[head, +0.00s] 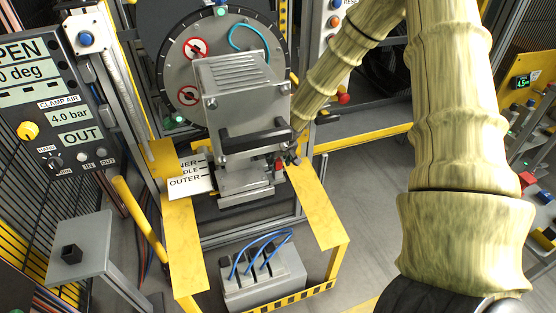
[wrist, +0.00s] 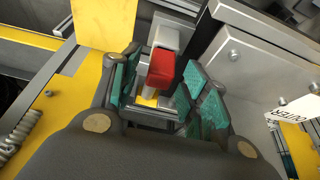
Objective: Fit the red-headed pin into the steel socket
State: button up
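The red-headed pin (wrist: 161,68) stands between my gripper's fingers in the wrist view, with a short pale shank below its block-shaped head. Its red head also shows small in the head view (head: 278,165), at the right side of the grey clamp. My gripper (wrist: 162,78) has teal pads and its fingers are parted on both sides of the pin. Narrow gaps seem to show between the head and the pads. In the head view my gripper (head: 292,155) is small and partly hidden beside the clamp. I cannot make out the steel socket's opening.
The grey clamp block (head: 240,90) with a black handle bar stands close beside my gripper. Yellow frame rails (head: 318,205) flank it. A grey box with blue hoses (head: 262,280) sits below. Open floor lies at the right.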

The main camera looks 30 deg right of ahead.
jog(key=shift+r, duration=0.15)
jog(key=v, duration=1.1)
jog(key=shift+s+r+p, duration=0.25)
jog(key=shift+r+p, duration=0.1)
jog(key=shift+a, duration=0.15)
dwell(0.3)
